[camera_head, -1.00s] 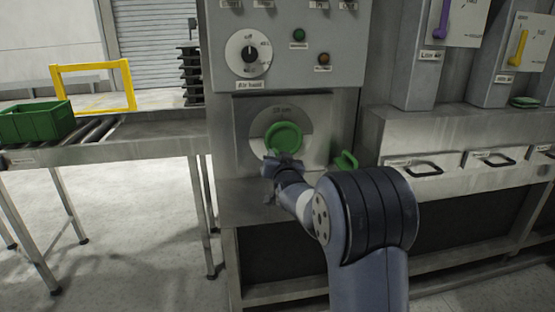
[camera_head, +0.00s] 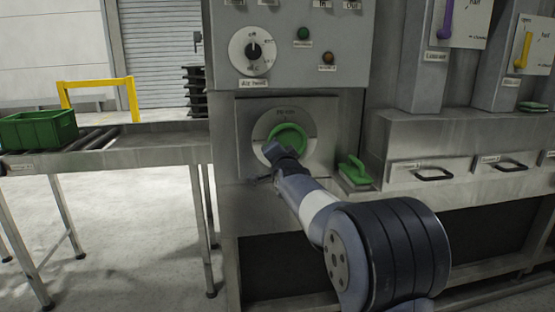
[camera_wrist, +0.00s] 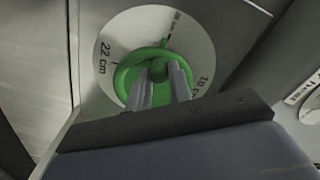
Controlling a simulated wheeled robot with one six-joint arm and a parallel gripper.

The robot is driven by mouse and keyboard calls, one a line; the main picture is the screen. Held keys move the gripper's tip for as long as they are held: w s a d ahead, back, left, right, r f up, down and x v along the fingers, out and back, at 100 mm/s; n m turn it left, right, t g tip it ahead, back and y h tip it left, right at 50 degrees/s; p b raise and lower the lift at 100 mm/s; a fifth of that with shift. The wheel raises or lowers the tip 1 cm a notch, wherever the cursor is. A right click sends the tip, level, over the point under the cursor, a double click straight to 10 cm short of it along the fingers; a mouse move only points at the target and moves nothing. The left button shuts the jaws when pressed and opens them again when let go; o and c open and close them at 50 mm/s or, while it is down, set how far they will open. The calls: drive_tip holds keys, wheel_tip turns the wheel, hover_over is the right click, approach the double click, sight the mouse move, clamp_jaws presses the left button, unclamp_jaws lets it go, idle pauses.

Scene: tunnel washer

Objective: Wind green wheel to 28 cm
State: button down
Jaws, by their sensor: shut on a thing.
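The green wheel (camera_head: 288,139) sits on a pale round dial plate (camera_head: 266,128) on the steel machine front. In the wrist view the green wheel (camera_wrist: 128,76) shows close up. The dial plate (camera_wrist: 192,38) there carries the marks "22 cm" on the left and "10 cm" on the right. A small green pointer stands out at the wheel's top, among small print. My gripper (camera_wrist: 160,72) has both fingers at the wheel, shut on a green part near its middle. In the head view my gripper (camera_head: 285,150) covers the wheel's lower left.
Above is a grey panel with a black-and-white knob (camera_head: 252,52) and small buttons. A green-handled brush (camera_head: 354,170) lies on a ledge right of the wheel. Drawers with black handles (camera_head: 433,174) are further right. A green crate (camera_head: 38,129) stands on the roller conveyor at left.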

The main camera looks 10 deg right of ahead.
drive_tip(key=shift+r+m, duration=0.3)
drive_tip(key=shift+r, duration=0.25)
drive_tip(key=c, duration=1.6)
unclamp_jaws()
drive_tip(key=shift+a, duration=0.1)
drive_tip(key=o, duration=0.3)
drive_tip(key=shift+f, duration=0.25)
drive_tip(key=s+b, duration=0.1)
drive_tip(key=s, duration=0.9)
drive_tip(key=shift+s+b, duration=0.35)
drive_tip(key=shift+s, duration=0.05)
drive_tip(key=w+p, duration=0.1)
drive_tip(key=w, duration=1)
